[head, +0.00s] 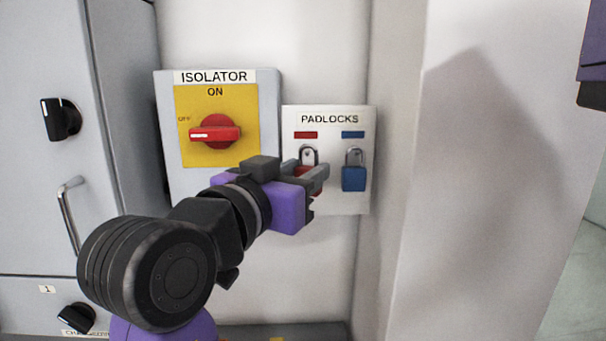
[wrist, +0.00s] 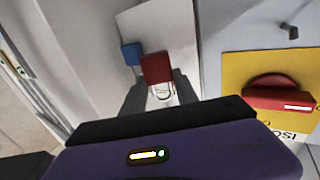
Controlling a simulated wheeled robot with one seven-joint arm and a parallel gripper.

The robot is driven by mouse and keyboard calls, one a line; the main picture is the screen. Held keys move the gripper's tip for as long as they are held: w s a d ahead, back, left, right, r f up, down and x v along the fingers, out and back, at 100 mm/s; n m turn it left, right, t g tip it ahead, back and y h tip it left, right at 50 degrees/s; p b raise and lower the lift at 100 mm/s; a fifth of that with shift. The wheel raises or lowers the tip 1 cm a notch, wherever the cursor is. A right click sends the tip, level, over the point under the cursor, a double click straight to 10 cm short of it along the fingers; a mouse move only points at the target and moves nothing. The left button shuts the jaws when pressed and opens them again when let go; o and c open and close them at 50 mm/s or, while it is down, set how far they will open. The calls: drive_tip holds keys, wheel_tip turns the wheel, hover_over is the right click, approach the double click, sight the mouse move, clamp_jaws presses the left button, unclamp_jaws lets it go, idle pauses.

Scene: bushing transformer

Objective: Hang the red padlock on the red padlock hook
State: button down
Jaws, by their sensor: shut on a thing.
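The red padlock (head: 314,188) is at the white PADLOCKS board, below the red label (head: 306,135). Its grey shackle points up in the head view, and my fingers cover much of its body. My gripper (head: 308,172) is shut on it. In the wrist view the red body of the padlock (wrist: 156,68) shows between the two fingers (wrist: 160,86), with the shackle toward the bottom of the picture. The red padlock hook is not clearly seen; I cannot tell whether the shackle is around it.
A blue padlock (head: 354,178) hangs upright on the board (head: 345,207), to the right under a blue label (head: 353,134). The ISOLATOR box with its red handle (head: 215,134) on a yellow plate is to the left. A white wall (head: 450,180) stands at the right.

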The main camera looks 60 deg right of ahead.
drive_tip(key=shift+w+d+f, duration=0.1)
drive_tip(key=shift+w+d, duration=0.35)
drive_tip(key=shift+d, duration=0.25)
drive_tip(key=shift+w+d+f, duration=0.1)
drive_tip(key=shift+w+d, duration=0.3)
drive_tip(key=shift+d, duration=0.25)
drive_tip(key=shift+w+d+f+b, duration=0.35)
drive_tip(key=shift+d+f+b, duration=0.05)
drive_tip(key=shift+d+b, duration=0.1)
drive_tip(key=shift+f, duration=0.1)
drive_tip(key=c, duration=0.9)
unclamp_jaws()
drive_tip(key=shift+o, duration=0.2)
drive_tip(key=shift+a, duration=0.1)
drive_tip(key=shift+a+f, duration=0.1)
drive_tip(key=shift+a, duration=0.2)
drive_tip(key=a+b, duration=0.2)
drive_tip(key=a, duration=0.5)
drive_tip(key=shift+s+r, duration=0.25)
drive_tip(key=shift+s, duration=0.15)
